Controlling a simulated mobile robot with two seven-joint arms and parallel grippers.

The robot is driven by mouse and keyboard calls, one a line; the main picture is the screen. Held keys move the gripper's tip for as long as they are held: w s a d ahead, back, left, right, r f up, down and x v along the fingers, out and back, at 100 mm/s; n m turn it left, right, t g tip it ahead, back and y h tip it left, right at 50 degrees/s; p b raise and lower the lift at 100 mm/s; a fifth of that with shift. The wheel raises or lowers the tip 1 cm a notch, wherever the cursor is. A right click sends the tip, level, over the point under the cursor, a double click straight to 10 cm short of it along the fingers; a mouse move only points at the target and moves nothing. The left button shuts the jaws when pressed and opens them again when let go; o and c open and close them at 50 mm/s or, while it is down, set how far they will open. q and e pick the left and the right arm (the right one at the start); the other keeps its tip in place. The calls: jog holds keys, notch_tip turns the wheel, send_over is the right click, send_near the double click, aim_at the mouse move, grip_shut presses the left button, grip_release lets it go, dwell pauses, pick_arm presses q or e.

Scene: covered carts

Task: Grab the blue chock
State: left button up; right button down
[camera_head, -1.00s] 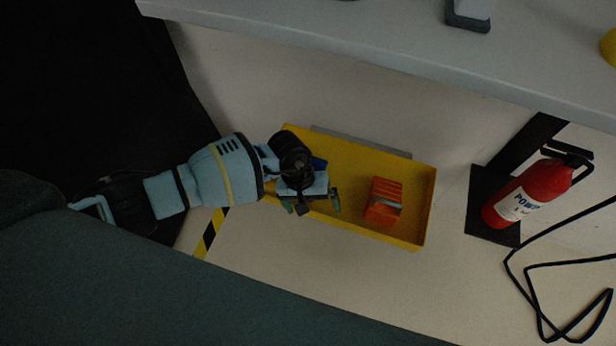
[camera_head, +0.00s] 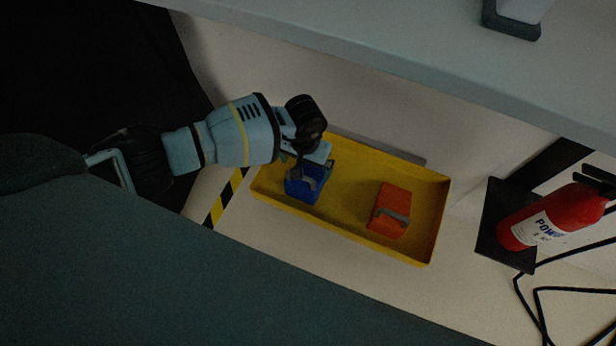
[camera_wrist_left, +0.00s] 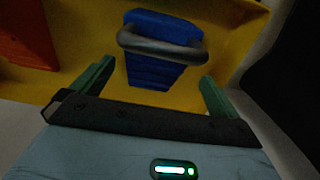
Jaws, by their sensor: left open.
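The blue chock (camera_head: 303,188) lies in the left part of the yellow tray (camera_head: 434,222). It has a grey handle bar across it, clear in the left wrist view (camera_wrist_left: 160,72). My left gripper (camera_head: 308,172) is above the chock in the head view and partly covers it. In the left wrist view its two green fingers (camera_wrist_left: 157,84) are open, one to each side of the chock, with gaps between them and it. Whether the fingertips reach down to the handle's height I cannot tell. My right gripper is not in view.
An orange chock (camera_head: 390,209) with a grey handle lies in the tray's right part. A grey tabletop (camera_head: 400,65) overhangs behind the tray. A red fire extinguisher (camera_head: 550,222) and a black cable (camera_head: 530,308) are at the right. Floor in front of the tray is clear.

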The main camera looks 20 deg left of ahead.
aim_at(308, 174)
pick_arm(q)
jog(key=f, duration=0.1)
jog(key=f+b, duration=0.1)
jog(key=f, duration=0.3)
jog(key=shift+d+b, duration=0.3)
jog(key=shift+f, duration=0.35)
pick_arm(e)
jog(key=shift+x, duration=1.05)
pick_arm(q)
jog(key=shift+c, duration=0.4)
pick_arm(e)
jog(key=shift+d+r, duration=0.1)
